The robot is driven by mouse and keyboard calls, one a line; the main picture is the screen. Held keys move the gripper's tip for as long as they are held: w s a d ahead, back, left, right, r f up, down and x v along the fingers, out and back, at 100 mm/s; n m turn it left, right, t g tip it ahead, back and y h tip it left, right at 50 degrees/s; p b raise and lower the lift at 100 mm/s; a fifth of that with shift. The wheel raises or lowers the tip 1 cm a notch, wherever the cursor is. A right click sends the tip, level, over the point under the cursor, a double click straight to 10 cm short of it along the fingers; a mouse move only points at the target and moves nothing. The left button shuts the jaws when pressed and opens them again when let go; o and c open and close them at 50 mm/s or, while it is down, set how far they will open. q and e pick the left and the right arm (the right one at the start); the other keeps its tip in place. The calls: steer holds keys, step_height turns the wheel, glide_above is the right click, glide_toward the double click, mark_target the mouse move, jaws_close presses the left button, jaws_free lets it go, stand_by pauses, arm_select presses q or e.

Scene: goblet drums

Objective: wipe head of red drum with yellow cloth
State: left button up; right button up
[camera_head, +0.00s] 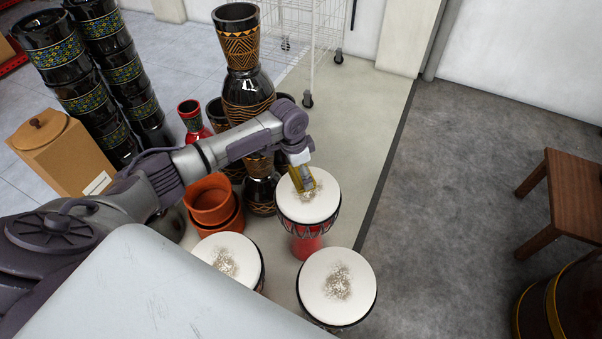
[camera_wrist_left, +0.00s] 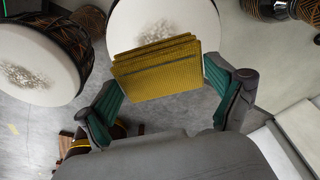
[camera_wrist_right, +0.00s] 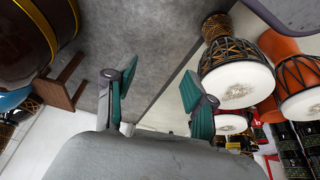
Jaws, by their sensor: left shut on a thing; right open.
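The red drum (camera_head: 306,243) stands upright in the head view. Its white head (camera_head: 322,207) has a greyish dusty patch in the middle, partly hidden by the cloth. My left gripper (camera_head: 303,180) is over this head, shut on the folded yellow cloth (camera_wrist_left: 158,70). In the left wrist view the cloth spans both fingers in front of a white drum head (camera_wrist_left: 163,18) with a smudge. I cannot tell whether the cloth touches it. My right gripper (camera_wrist_right: 158,82) is open and empty in the right wrist view; it is not in the head view.
Two other dusty white-headed drums (camera_head: 337,287) (camera_head: 225,262) stand close by, nearer me. A wooden stool (camera_head: 570,195) is at right; grey floor between is clear.

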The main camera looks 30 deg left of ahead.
arm_select(q)
step_height(320, 180, down, 3)
steer(key=b, duration=0.3)
step_height(320, 180, down, 2)
steer(key=shift+f+b, duration=0.1)
steer(key=shift+b, duration=1.15)
steer(key=shift+f, duration=0.15)
arm_select(e)
steer(key=w+a+r+t+y, duration=0.1)
steer(key=w+a+r+t, duration=0.2)
steer(key=w+r+t, duration=0.2)
steer(key=w+a+r+t+y, duration=0.2)
steer(key=w+r+t, duration=0.4)
steer(key=w, duration=0.3)
steer(key=shift+w+a+n+t, duration=0.35)
steer(key=shift+a+t, duration=0.1)
steer(key=shift+t, duration=0.15)
steer(key=shift+r, duration=0.1)
arm_select(q)
steer(key=shift+f+b, duration=0.4)
steer(key=shift+f, duration=0.1)
arm_select(e)
steer(key=shift+r+t+y, duration=0.3)
steer(key=shift+r, duration=0.15)
arm_select(q)
steer(key=shift+f, duration=0.45)
arm_select(e)
steer(key=shift+w+a+r+t, duration=0.2)
steer(key=shift+r+t, duration=0.2)
steer(key=shift+r, duration=0.25)
